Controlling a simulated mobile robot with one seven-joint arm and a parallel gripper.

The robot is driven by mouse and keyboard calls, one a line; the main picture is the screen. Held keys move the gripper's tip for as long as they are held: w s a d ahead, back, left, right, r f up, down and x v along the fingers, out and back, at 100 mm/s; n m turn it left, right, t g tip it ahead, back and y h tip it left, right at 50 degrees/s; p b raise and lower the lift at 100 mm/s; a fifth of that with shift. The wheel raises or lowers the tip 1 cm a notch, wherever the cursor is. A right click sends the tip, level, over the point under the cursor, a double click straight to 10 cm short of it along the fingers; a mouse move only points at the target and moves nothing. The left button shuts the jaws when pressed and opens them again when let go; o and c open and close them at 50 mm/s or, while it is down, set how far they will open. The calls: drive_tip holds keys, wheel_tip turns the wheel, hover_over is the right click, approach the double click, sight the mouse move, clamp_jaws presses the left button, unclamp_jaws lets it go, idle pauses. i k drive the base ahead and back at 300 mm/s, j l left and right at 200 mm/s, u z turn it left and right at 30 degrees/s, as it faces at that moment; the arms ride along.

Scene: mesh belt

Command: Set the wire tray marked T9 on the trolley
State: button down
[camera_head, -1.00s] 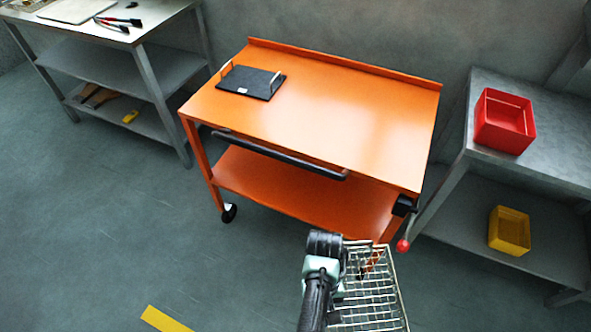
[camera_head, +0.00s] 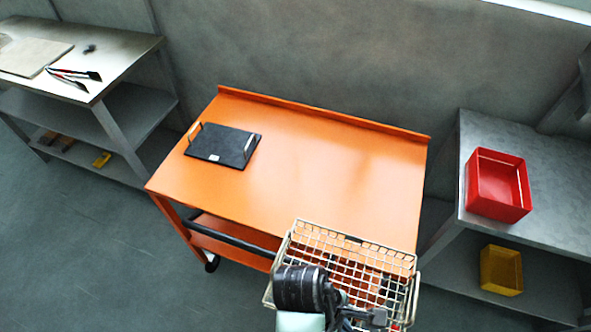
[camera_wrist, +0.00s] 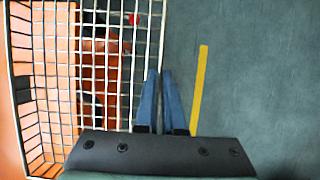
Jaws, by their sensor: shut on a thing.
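A wire tray (camera_head: 352,240) of pale metal mesh is held by my gripper (camera_head: 345,312). In the wrist view the tray (camera_wrist: 104,54) fills the left side, with its rim by my fingertips (camera_wrist: 159,80). The fingers are close together at that rim, and the exact contact is hard to see. No T9 mark can be read. The orange trolley (camera_head: 320,160) stands ahead. The tray overlaps its front right part in the head view, with orange and floor showing through the mesh. I cannot tell whether the tray touches the trolley top.
A black flat tray (camera_head: 222,146) with two handles lies on the trolley's left part. The trolley's middle and right top are clear. A raised lip (camera_head: 325,115) runs along its back. A steel bench at right holds a red bin (camera_head: 497,186), with a yellow bin (camera_head: 501,270) below.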

sight(335, 176)
drive_tip(key=i, duration=1.15)
